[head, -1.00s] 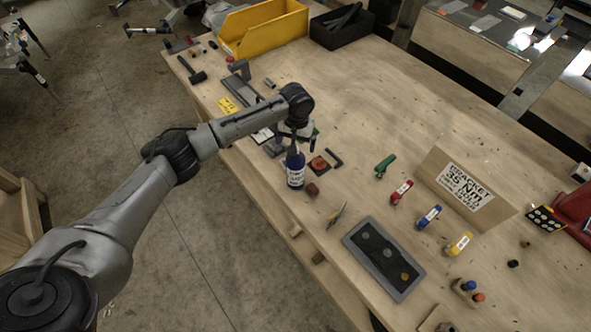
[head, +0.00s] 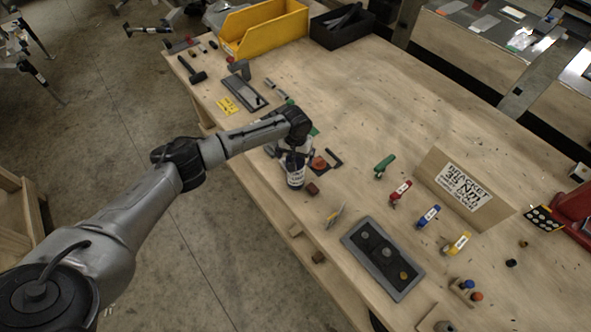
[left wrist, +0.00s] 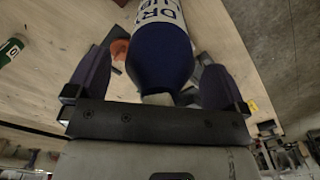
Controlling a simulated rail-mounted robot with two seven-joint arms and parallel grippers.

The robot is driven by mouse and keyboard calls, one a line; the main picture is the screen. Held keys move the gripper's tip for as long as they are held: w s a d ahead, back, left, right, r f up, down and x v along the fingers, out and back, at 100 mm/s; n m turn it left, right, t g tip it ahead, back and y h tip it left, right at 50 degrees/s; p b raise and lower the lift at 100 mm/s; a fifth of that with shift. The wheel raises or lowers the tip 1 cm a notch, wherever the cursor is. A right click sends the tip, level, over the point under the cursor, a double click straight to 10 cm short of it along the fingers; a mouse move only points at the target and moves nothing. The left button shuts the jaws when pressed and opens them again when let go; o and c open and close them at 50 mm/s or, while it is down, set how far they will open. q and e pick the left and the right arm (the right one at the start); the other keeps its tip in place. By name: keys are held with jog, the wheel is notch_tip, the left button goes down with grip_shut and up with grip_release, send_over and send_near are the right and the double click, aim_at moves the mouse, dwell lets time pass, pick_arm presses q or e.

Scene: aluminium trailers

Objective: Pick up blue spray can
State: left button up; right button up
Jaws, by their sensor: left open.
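The blue spray can (head: 296,180), with a white label, stands upright near the front edge of the wooden workbench. Its upper part is partly hidden by my left gripper (head: 295,155) in the head view. In the left wrist view the can (left wrist: 161,55) fills the space between the two spread fingers of my left gripper (left wrist: 156,80). The fingers are open on either side of it, with a visible gap at each side. My right gripper is in neither view.
A dark tray (head: 383,258) lies farther right. A yellow bin (head: 264,30) stands at the back.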

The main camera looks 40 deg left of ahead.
pick_arm(q)
jog(key=shift+c, duration=0.2)
jog(key=c, duration=1.5)
